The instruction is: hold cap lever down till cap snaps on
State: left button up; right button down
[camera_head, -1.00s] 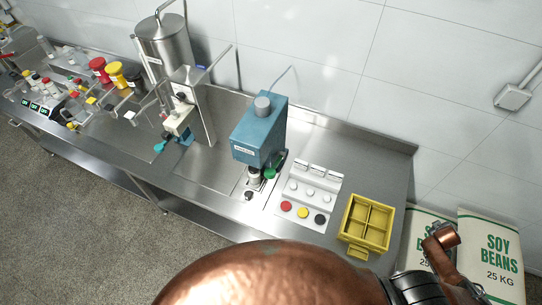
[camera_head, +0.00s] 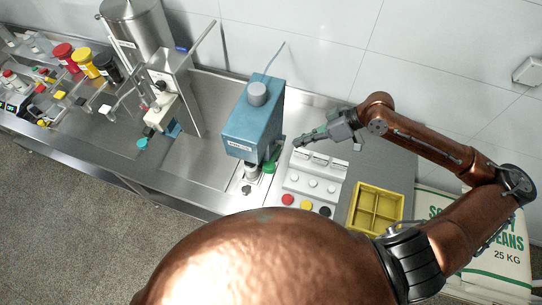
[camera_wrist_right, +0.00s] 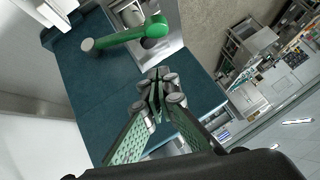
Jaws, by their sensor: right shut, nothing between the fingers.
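The blue capping machine (camera_head: 254,125) stands on the steel counter, and its teal side fills much of the right wrist view (camera_wrist_right: 95,95). Its green cap lever (camera_head: 269,167) is low on the machine's right side. In the right wrist view the lever (camera_wrist_right: 130,37) runs across above my fingertips, apart from them. My right gripper (camera_head: 302,142) is shut and empty, just right of the machine; its closed fingertips (camera_wrist_right: 158,90) also show in the wrist view. A small bottle (camera_head: 251,172) is under the machine's head, partly hidden. My left gripper is not in view.
A white rack (camera_head: 316,182) with several small caps is right of the machine, with red, yellow and black discs at its front. A yellow divided tray (camera_head: 374,210) is further right. A steel filling machine (camera_head: 180,95) stands left.

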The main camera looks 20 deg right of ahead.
jog(key=shift+s+a+r, duration=0.1)
jog(key=shift+a+r, duration=0.05)
jog(key=shift+a, duration=0.25)
jog(key=shift+a, duration=0.1)
jog(key=shift+a, duration=0.1)
jog(key=p, duration=0.1)
send_over(265, 165)
jog(key=d, duration=0.3)
jog(key=f, duration=0.6)
jog(key=shift+w+d+f, duration=0.15)
jog(key=shift+w+f, duration=0.1)
jog(key=shift+f, duration=0.15)
jog(key=f, duration=0.1)
jog(key=s+f+p, duration=0.1)
jog(key=f, duration=0.1)
jog(key=shift+s+f, duration=0.1)
jog(key=shift+f, duration=0.25)
jog(key=shift+a, duration=0.2)
